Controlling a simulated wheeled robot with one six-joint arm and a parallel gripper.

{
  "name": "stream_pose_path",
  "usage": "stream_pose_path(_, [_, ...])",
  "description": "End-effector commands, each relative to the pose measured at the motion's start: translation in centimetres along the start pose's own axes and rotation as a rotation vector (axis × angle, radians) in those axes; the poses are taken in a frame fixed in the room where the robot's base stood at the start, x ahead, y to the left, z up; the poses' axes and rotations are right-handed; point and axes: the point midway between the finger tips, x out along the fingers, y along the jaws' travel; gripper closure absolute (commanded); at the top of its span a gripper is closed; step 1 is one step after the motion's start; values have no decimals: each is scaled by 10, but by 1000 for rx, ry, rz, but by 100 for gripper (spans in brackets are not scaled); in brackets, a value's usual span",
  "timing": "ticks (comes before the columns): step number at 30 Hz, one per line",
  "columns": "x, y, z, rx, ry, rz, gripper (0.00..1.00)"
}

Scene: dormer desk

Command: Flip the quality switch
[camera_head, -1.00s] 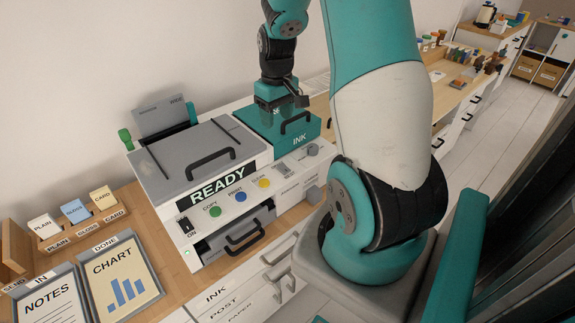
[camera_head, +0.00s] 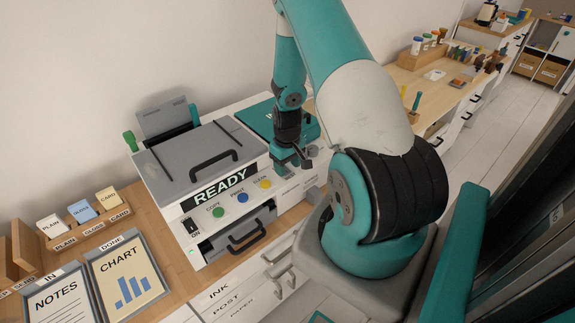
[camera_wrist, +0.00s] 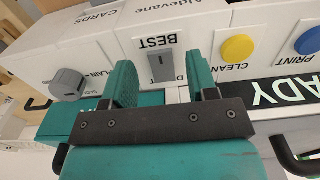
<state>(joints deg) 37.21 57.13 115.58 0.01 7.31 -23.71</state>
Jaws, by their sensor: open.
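The quality switch (camera_wrist: 162,68) is a small dark grey rocker on the printer's white front panel, with the word BEST on one side and a partly covered label on the other. In the wrist view it shows between the two teal fingers of my open gripper (camera_wrist: 161,78). I cannot tell whether the fingers touch the panel. In the head view my gripper (camera_head: 292,160) hangs at the right part of the panel, right of the yellow button, and hides the switch. The printer (camera_head: 190,165) shows READY on its display.
A grey knob (camera_wrist: 68,84) stands on one side of the switch. The yellow CLEAN button (camera_wrist: 238,47) and blue PRINT button (camera_wrist: 308,40) are on the other. The power switch (camera_head: 190,227) is at the panel's left end. A tray handle (camera_head: 246,236) juts out below.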

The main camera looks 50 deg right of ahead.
Motion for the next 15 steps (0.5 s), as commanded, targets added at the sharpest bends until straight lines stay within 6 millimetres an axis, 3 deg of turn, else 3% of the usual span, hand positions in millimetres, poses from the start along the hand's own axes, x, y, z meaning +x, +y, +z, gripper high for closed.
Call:
stream_pose_path(5, [11, 0, 0, 0, -1, 0, 47])
stream_pose_path(13, [12, 0, 0, 0, 0, 0, 47])
stream_pose_path(15, [12, 0, 0, 0, 0, 0, 63])
